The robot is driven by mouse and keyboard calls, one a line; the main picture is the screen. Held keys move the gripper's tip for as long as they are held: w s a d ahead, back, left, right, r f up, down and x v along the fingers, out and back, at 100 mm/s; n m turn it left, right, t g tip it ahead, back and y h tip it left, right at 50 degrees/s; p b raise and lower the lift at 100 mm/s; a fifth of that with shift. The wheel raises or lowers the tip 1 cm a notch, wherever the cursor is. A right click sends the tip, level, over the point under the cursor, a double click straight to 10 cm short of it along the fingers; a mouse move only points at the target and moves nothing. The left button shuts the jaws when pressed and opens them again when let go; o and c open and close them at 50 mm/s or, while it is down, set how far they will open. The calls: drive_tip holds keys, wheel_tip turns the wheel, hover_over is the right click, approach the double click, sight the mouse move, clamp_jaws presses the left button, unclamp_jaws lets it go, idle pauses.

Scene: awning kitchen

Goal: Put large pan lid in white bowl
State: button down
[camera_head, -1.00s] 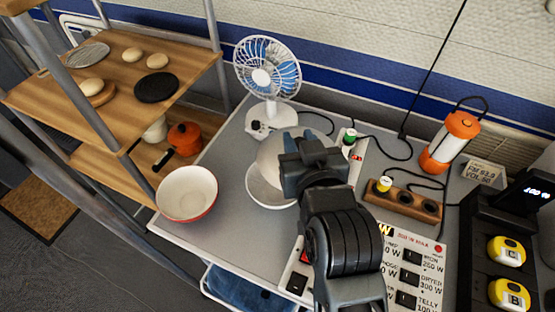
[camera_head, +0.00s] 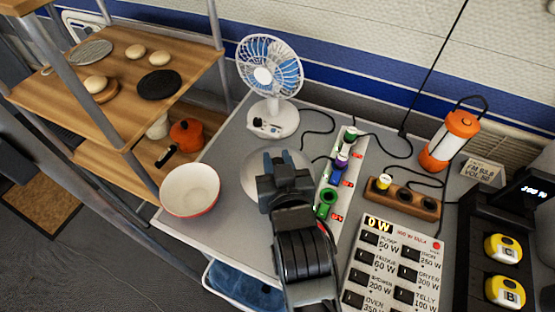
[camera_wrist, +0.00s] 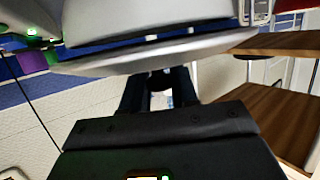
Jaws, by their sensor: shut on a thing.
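The large pan lid (camera_head: 253,176) is a round pale grey disc over the middle of the grey table. My gripper (camera_head: 278,162) is shut on it from above, and the gripper and arm hide its right part. In the wrist view the lid (camera_wrist: 150,62) spans the top, with its dark knob between my fingers (camera_wrist: 160,84). Another grey rounded body shows beyond the lid there; I cannot tell whether they touch. The white bowl (camera_head: 190,186), red outside, stands at the table's left edge, left of the lid and apart from it. It looks empty.
A white fan (camera_head: 270,82) stands behind the lid. A socket strip (camera_head: 343,178), a wooden block (camera_head: 404,200), a switch panel (camera_head: 392,268) and an orange lantern (camera_head: 450,142) are to the right. A wooden shelf (camera_head: 120,90) stands at left beyond the bowl.

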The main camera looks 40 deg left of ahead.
drive_tip(key=shift+f, duration=0.3)
drive_tip(key=c, duration=0.9)
unclamp_jaws()
drive_tip(key=shift+o, duration=0.2)
drive_tip(key=shift+r, duration=0.25)
drive_tip(key=shift+s+d+r, duration=0.15)
drive_tip(key=v, duration=1.1)
drive_tip(key=shift+d+b, duration=0.3)
drive_tip(key=shift+b, duration=0.15)
drive_tip(key=shift+s, duration=0.15)
